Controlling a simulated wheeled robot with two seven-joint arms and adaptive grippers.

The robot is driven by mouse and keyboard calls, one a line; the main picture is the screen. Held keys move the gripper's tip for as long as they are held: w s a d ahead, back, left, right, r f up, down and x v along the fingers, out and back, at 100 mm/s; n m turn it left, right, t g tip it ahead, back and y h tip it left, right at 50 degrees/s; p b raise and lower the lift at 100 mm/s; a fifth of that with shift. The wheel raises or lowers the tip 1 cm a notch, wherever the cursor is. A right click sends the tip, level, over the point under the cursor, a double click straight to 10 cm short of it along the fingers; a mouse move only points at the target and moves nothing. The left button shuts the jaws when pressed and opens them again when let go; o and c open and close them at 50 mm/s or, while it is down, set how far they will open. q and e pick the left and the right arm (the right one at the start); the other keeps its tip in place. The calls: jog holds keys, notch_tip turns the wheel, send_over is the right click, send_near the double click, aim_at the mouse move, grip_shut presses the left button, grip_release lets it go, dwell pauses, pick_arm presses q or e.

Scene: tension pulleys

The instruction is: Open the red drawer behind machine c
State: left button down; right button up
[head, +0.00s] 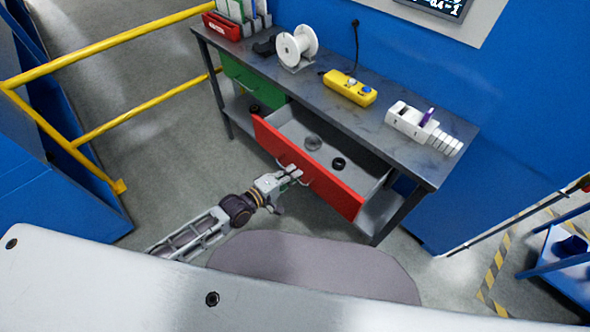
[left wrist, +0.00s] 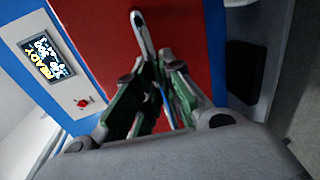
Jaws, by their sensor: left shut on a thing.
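The red drawer (head: 335,184) under the workbench is pulled out, and its grey inside shows in the head view. A couple of round parts lie in it: a grey ring (head: 312,143) and a black ring (head: 338,163). My left gripper (head: 292,172) is at the middle of the drawer's front, shut on its handle (head: 304,181). In the left wrist view the gripper's fingers (left wrist: 153,75) close around the metal handle (left wrist: 141,32) against the red front (left wrist: 190,35). My right gripper is not in view.
The workbench top (head: 390,145) carries a white spool (head: 297,46), a yellow control box (head: 349,88) and a white device (head: 412,122). A green drawer (head: 252,79) is left of the red one. Yellow rails (head: 130,120) stand at the left. A blue wall is behind the bench.

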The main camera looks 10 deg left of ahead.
pick_arm(q)
jog(key=shift+s+a, duration=0.1)
jog(key=c, duration=1.5)
grip_release()
jog(key=shift+s+a, duration=0.1)
jog(key=shift+v, duration=5.85)
jog(key=shift+m, duration=0.3)
